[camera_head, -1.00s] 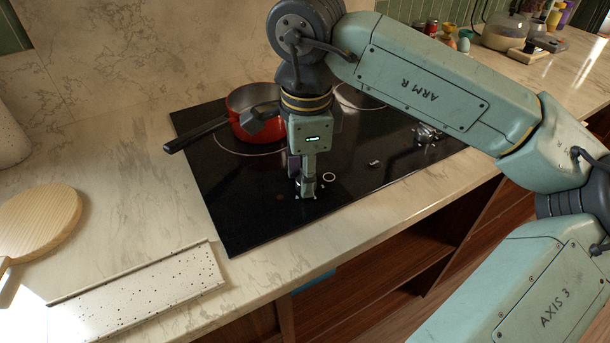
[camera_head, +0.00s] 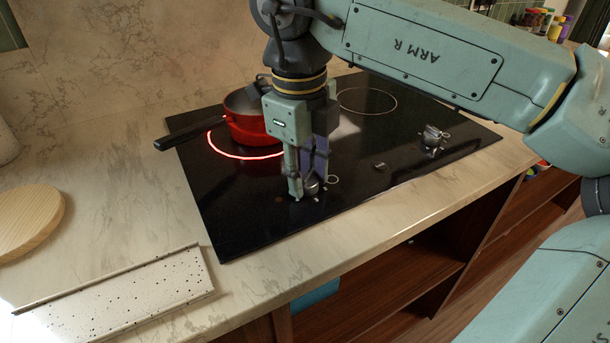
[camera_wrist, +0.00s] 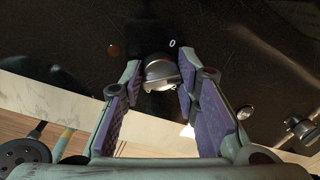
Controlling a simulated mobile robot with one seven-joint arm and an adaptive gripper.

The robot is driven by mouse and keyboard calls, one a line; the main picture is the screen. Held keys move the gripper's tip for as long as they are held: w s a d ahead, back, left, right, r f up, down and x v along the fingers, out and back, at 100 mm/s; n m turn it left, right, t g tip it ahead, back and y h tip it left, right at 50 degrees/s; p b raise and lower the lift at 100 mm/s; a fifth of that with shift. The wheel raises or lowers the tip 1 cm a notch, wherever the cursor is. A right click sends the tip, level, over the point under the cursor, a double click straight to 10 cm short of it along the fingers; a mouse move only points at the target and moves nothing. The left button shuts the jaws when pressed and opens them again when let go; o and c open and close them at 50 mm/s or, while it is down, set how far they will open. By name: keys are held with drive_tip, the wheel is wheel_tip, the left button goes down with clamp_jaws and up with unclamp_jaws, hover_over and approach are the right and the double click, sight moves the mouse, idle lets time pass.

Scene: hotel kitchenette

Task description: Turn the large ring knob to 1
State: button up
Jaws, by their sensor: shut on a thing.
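A silvery metal knob (camera_head: 313,187) stands near the front edge of the black glass hob (camera_head: 240,215). My gripper (camera_head: 306,183) points down over it and is shut on it, one finger on each side. In the wrist view the knob (camera_wrist: 161,71) sits between the fingertips of my gripper (camera_wrist: 160,82). A white "0" (camera_wrist: 172,43) is printed just beyond the knob; the knob's own pointer mark cannot be made out. A heating ring (camera_head: 225,153) glows red under the red pan (camera_head: 248,130). My fingers partly hide the knob in the head view.
The pan's black handle (camera_head: 190,135) points left over the hob edge. Another knob (camera_head: 433,138) stands farther right. A speckled tray (camera_head: 125,295) and a round wooden board (camera_head: 30,218) lie on the counter at left. An orange-red spot (camera_wrist: 113,50) shows on the glass.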

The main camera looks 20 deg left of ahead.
drive_tip(key=shift+m, duration=0.6)
drive_tip(key=o, duration=1.2)
drive_tip(key=shift+c, duration=0.2)
drive_tip(key=shift+r, duration=0.15)
drive_tip(key=r, duration=0.7)
drive_tip(key=shift+s+a+r, duration=0.1)
drive_tip(key=shift+s+a, duration=0.05)
drive_tip(key=shift+s, duration=0.1)
